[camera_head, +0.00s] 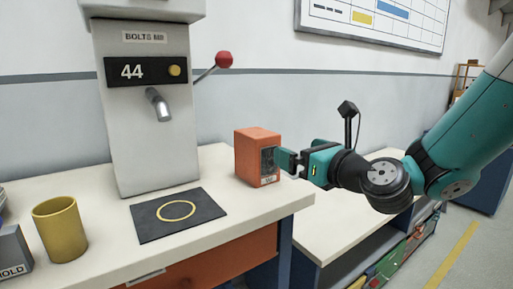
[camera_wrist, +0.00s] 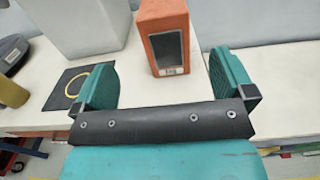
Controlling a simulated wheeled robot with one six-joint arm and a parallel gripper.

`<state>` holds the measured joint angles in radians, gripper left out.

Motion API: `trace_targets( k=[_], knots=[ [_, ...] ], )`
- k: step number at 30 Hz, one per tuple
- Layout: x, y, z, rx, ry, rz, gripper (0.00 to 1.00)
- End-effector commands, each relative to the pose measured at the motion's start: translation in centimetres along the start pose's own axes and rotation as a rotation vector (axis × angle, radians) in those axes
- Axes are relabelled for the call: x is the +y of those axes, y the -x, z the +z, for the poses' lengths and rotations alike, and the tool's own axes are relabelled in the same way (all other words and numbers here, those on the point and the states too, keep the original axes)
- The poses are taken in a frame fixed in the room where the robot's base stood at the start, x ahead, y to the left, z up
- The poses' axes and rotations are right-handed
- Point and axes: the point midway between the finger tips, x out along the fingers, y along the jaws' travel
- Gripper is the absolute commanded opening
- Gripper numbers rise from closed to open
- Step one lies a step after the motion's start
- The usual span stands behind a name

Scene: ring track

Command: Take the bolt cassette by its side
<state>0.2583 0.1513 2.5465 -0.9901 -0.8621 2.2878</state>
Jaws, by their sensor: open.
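The bolt cassette is an orange box (camera_head: 248,152) with a dark window and a small label, standing upright on the white bench near its right end. In the wrist view the cassette (camera_wrist: 153,22) stands ahead of my gripper, between the lines of the two green fingers. My gripper (camera_head: 287,160) is open and level, close to the cassette's right side in the head view. In the wrist view my gripper (camera_wrist: 163,82) has an empty gap between its fingers, and the cassette appears just beyond it. Whether a finger touches it I cannot tell.
A grey bolt dispenser (camera_head: 145,110) with a red-knobbed lever stands left of the cassette. A black mat (camera_head: 152,230) with a yellow ring lies before it. A yellow cup (camera_head: 60,230) stands at the left. A lower white shelf (camera_head: 335,225) is at the right.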

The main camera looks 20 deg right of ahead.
Motion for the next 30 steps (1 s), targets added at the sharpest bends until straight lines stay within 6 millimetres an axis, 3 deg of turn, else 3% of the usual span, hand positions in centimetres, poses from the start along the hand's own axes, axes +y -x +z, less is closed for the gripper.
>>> trace_targets(
  k=[10,18,30],
  knots=[
    [0.0,-3.1,0.4,0.01,-0.003,-0.003,1.0],
    [0.0,-8.7,0.5,0.005,0.002,-0.002,1.0],
    [-0.1,-12.1,0.5,0.004,0.003,-0.001,1.0]
  ],
)
